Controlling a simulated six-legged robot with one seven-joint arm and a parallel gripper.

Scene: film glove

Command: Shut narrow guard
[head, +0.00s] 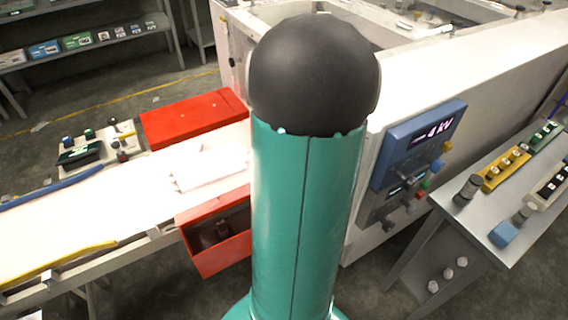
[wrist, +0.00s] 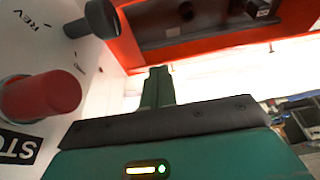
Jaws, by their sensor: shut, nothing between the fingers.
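Two red guard-like parts show in the head view beside the white machine. One red panel (head: 195,118) lies flat behind the white conveyor, and a red box-like frame (head: 223,262) with a dark hollow hangs at its near side. I cannot tell which is the narrow guard. In the wrist view a red frame (wrist: 215,45) with a dark recess crosses the top. My gripper (wrist: 158,82) is shut and empty; its green fingers point toward that frame, below it in the picture. Whether they touch it is unclear. In the head view my arm hides the gripper.
In the wrist view a red button (wrist: 40,95), a black knob (wrist: 92,20) and a STOP label (wrist: 18,145) are close at left. In the head view a blue control panel (head: 420,145) and a grey table (head: 490,210) stand at right. A white block (head: 208,167) lies on the conveyor.

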